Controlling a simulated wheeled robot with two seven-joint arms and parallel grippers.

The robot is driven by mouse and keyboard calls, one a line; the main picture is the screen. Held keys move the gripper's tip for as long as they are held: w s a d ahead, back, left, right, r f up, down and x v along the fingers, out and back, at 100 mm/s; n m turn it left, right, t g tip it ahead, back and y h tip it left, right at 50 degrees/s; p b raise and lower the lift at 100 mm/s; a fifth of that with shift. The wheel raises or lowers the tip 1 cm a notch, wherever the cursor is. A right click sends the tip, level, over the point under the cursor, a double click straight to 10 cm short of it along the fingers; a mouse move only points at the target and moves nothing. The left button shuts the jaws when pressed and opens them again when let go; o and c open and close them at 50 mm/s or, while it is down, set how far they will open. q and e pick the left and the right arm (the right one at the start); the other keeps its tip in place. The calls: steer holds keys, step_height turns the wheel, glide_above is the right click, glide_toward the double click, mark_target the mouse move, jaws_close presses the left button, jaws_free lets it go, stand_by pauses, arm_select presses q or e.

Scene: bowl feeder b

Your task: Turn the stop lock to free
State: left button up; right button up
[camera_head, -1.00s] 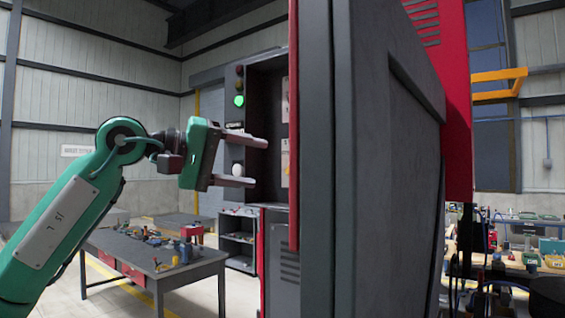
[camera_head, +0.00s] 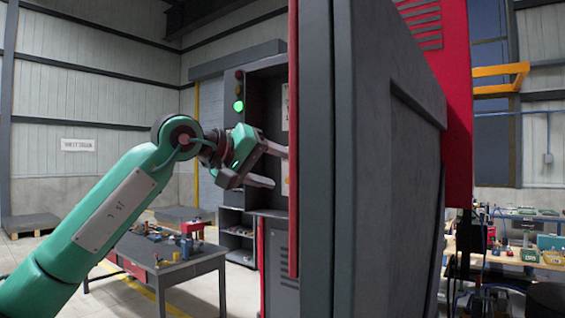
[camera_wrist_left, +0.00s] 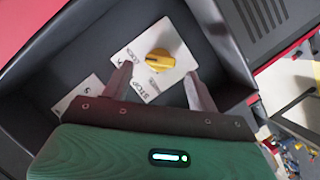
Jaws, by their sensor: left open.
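The stop lock is a yellow knob (camera_wrist_left: 160,60) on a white label plate (camera_wrist_left: 140,52) inside a dark recess, seen in the left wrist view. My left gripper (camera_wrist_left: 155,88) is open and empty, its two fingers pointing toward the plate on either side of the knob's line. Whether the fingertips are level with the knob or short of it is hard to tell. In the head view the left gripper (camera_head: 279,167) reaches right to the recess beside the machine's red edge. My right gripper is not in view.
The grey machine door (camera_head: 390,170) stands tall and close at the centre. A green lamp (camera_head: 239,106) is lit on the cabinet. A workbench (camera_head: 180,265) with tools stands below my left arm. A second label (camera_wrist_left: 80,95) lies left of the knob plate.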

arm_select(q)
steer(key=shift+x, duration=1.3)
steer(key=c, duration=1)
